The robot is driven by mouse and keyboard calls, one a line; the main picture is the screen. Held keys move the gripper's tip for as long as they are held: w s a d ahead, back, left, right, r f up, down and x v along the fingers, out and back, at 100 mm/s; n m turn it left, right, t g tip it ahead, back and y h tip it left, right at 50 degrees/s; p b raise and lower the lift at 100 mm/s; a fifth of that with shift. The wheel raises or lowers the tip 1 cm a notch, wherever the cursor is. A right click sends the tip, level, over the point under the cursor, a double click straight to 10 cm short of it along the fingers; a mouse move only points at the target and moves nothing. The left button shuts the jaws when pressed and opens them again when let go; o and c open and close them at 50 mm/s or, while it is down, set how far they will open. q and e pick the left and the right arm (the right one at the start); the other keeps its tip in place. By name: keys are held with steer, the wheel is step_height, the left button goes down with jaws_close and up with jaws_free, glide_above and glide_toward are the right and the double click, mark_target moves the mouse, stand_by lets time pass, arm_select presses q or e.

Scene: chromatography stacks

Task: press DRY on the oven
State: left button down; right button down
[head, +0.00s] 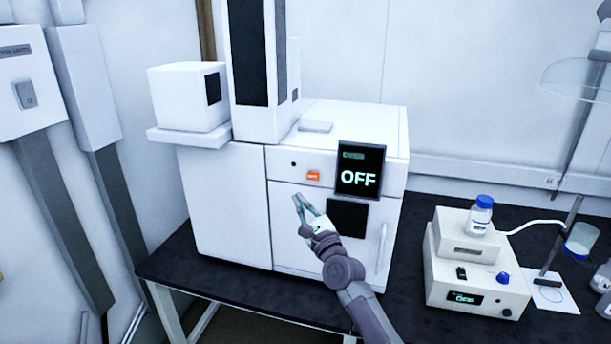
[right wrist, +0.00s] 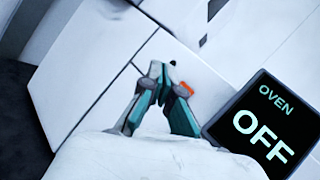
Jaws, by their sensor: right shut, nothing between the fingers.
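The oven (head: 286,230) is a white cabinet on the dark bench in the head view. Its display (head: 360,169) reads OFF; in the right wrist view the display (right wrist: 262,125) reads OVEN and OFF. A small orange button (head: 313,176) sits on the oven front, left of the display. Its lettering is too small to read. In the right wrist view the orange button (right wrist: 184,89) is partly hidden behind a fingertip. My right gripper (head: 297,197) is shut and empty, a little below and left of the button in the head view. I cannot tell whether it touches the oven. My left gripper is not in view.
A white hotplate-like unit (head: 477,281) with an OFF display and a blue-capped bottle (head: 480,214) stands to the right. A tall white instrument (head: 262,75) and a white box (head: 187,97) stand at the oven's upper left. A dark window (head: 347,217) is below the display.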

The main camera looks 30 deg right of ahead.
mark_target(313, 176)
steer(key=shift+d+r, duration=0.1)
steer(key=shift+r, duration=0.2)
steer(key=w+d+b, duration=0.5)
steer(key=d+b, duration=0.1)
steer(key=b, duration=0.1)
steer(key=shift+w+d+b, duration=0.35)
stand_by(1.4)
